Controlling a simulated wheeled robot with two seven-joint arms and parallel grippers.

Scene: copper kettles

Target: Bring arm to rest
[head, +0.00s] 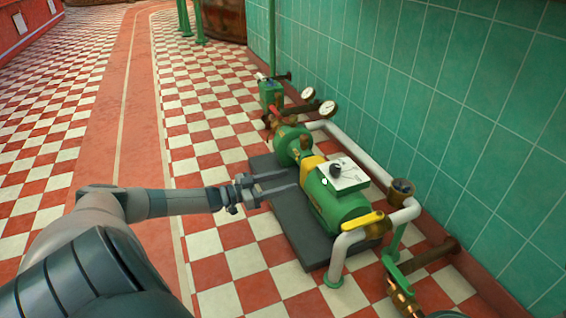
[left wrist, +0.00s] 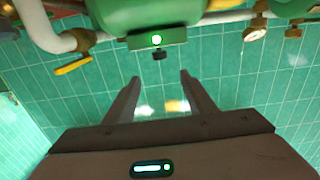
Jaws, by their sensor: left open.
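My left arm comes in from the left in the head view, stretched out toward the green pump. My left gripper (head: 276,185) is open and empty, its two fingers apart and pointing at the pump. The green pump (head: 335,205) stands on a dark plinth, with a white panel (head: 343,174) bearing a black knob (head: 335,170) on top. My right gripper is not in view.
The dark plinth (head: 302,240) sits on a red and white checked floor. White pipes, a yellow lever (head: 362,221) and gauges (head: 328,108) surround the pump. A green tiled wall (head: 450,110) rises behind it. The floor at the left is clear.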

